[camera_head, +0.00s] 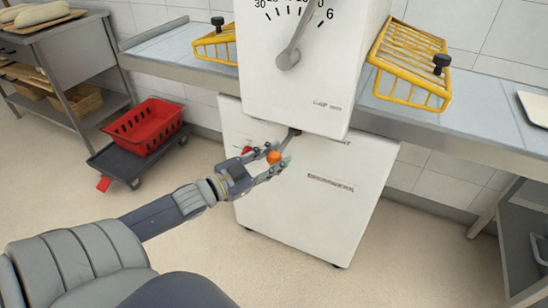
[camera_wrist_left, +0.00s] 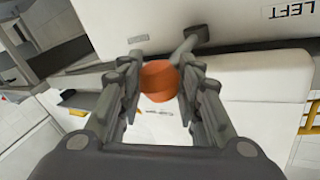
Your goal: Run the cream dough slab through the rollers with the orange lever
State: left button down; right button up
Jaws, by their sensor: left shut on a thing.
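The dough sheeter (camera_head: 298,75) is a white machine with a dial and a grey pointer in the head view. Its orange lever knob (camera_head: 273,157) sits on a short grey rod low on the front of the upper housing. My left gripper (camera_head: 271,159) is shut around the knob. In the left wrist view the orange knob (camera_wrist_left: 158,80) lies between the fingers, with its grey rod (camera_wrist_left: 188,45) running up behind it. The rollers and the cream dough slab are not visible. My right gripper is not in view.
Yellow wire guards (camera_head: 410,65) stand over the grey side beds. A red crate (camera_head: 146,126) rests on a dark dolly (camera_head: 120,165) at the left. A metal rack with loaves (camera_head: 42,13) stands behind it. Beige floor (camera_head: 310,278) is open in front of the machine.

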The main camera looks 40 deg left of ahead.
pick_arm(q)
jog(key=shift+d, duration=0.15)
jog(key=c, duration=1.2)
grip_release()
jog(key=shift+f, duration=0.1)
jog(key=shift+o, duration=0.2)
jog(key=shift+w+d, duration=0.1)
jog(key=v, duration=1.2)
